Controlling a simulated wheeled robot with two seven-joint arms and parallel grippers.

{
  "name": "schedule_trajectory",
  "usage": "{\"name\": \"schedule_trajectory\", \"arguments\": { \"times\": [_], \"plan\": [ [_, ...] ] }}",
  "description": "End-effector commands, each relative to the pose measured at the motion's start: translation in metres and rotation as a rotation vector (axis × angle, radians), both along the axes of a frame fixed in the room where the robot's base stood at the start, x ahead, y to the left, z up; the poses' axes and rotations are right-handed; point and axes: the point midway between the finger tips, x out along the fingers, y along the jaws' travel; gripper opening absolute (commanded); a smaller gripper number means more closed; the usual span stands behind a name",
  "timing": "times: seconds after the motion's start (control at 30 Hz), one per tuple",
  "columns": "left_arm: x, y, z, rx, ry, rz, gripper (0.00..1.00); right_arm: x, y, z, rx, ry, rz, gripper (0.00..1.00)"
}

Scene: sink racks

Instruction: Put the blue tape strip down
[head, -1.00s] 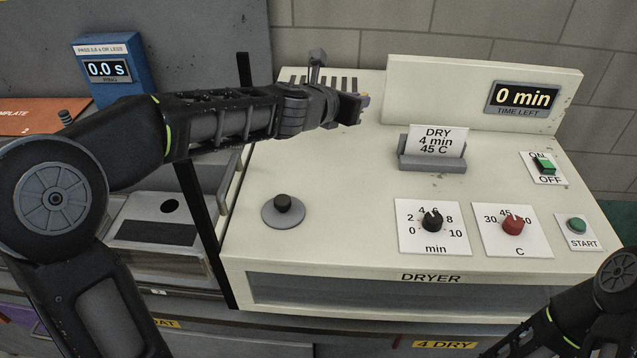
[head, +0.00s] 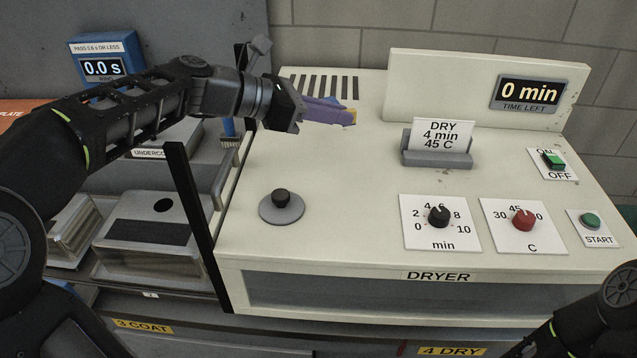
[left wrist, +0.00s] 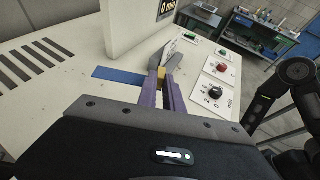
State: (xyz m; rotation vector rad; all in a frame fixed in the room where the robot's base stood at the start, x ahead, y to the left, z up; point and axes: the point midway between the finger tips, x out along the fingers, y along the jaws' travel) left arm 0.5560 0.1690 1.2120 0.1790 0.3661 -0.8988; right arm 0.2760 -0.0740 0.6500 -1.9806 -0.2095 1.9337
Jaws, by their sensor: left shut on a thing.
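The blue tape strip (left wrist: 117,76) shows in the left wrist view as a flat blue band. It reaches out to the left from beside the tips of my left gripper (left wrist: 162,78). In the head view my left gripper (head: 352,117) points right, above the back left of the dryer top (head: 340,165). Its purple fingers with yellow tips are shut on the strip. The strip's gripped end is hidden by the fingers. I cannot tell whether the strip touches the dryer top. My right gripper is out of view.
A grey holder (head: 437,158) with a DRY card stands right of my left gripper. Vent slots (head: 320,84) lie behind it. A black knob (head: 281,199), dials and switches sit nearer the front. The dryer top between them is clear.

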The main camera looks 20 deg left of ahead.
Motion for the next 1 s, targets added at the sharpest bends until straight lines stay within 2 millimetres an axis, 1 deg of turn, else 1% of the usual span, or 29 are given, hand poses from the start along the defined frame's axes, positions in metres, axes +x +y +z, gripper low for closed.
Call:
{"name": "schedule_trajectory", "arguments": {
  "times": [0.1, 0.4, 0.47, 0.53, 0.7, 0.8, 1.0],
  "plan": [
    [-0.006, 0.001, 0.001, 0.0, -0.001, -0.021, 0.0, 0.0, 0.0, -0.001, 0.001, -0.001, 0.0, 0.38],
    [-0.006, 0.001, -0.001, -0.001, 0.001, -0.021, 0.0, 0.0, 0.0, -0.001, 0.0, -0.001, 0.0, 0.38],
    [-0.005, 0.001, -0.006, 0.0, 0.002, -0.021, 0.0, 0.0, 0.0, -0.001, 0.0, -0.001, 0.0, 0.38],
    [-0.005, 0.001, -0.016, -0.001, 0.003, -0.02, 0.0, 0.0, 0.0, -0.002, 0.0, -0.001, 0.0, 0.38],
    [-0.005, 0.001, -0.047, -0.002, 0.004, -0.02, 0.0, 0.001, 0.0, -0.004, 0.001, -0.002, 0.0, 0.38],
    [-0.005, 0.001, -0.059, -0.001, 0.003, -0.019, 0.0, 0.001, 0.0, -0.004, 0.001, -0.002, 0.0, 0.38],
    [-0.005, 0.001, -0.062, -0.001, 0.0, -0.02, 0.0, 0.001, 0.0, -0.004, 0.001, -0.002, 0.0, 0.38]
  ]
}}
